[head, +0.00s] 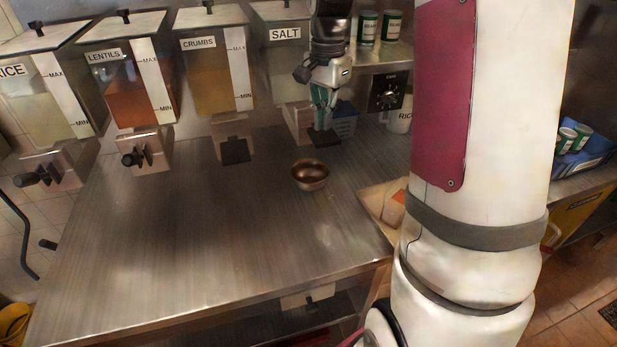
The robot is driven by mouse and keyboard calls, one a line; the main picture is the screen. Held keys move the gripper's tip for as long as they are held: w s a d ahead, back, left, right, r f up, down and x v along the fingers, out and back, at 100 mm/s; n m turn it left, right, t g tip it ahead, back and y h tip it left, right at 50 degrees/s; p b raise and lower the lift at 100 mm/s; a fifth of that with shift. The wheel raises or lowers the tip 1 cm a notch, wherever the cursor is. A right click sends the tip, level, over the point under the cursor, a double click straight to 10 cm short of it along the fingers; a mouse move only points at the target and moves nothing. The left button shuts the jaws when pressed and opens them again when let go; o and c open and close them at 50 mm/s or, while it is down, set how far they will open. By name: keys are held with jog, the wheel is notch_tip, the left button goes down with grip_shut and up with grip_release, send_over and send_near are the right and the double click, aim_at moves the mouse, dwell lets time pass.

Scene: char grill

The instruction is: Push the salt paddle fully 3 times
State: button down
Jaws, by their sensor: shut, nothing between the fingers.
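The salt dispenser (283,62) hangs at the back, labelled SALT, and is partly hidden behind my arm's end. Its dark salt paddle (325,139) sticks out at the bottom, just below my fingertips. My gripper (321,122) points down over the paddle, shut and empty. The fingertips appear to be at or very near the paddle; I cannot tell whether they touch it. A small copper-coloured bowl (310,173) stands on the steel counter (190,240), in front of the salt dispenser and apart from my gripper.
Crumbs (205,75), lentils (120,85) and rice (35,100) dispensers stand to the left. A blue container (345,125) is right behind my gripper. My arm blocks the right side; the counter's left and front are clear.

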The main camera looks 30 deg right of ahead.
aim_at(325, 136)
jog(key=shift+f, duration=0.1)
dwell(0.3)
jog(key=shift+f+b, duration=0.5)
jog(key=shift+f, duration=1.4)
jog(key=shift+r, duration=0.15)
jog(key=shift+r+p, duration=0.85)
jog(key=shift+r, duration=1.45)
jog(key=shift+f, duration=0.1)
jog(key=shift+f+b, duration=0.55)
jog(key=shift+f, duration=1.75)
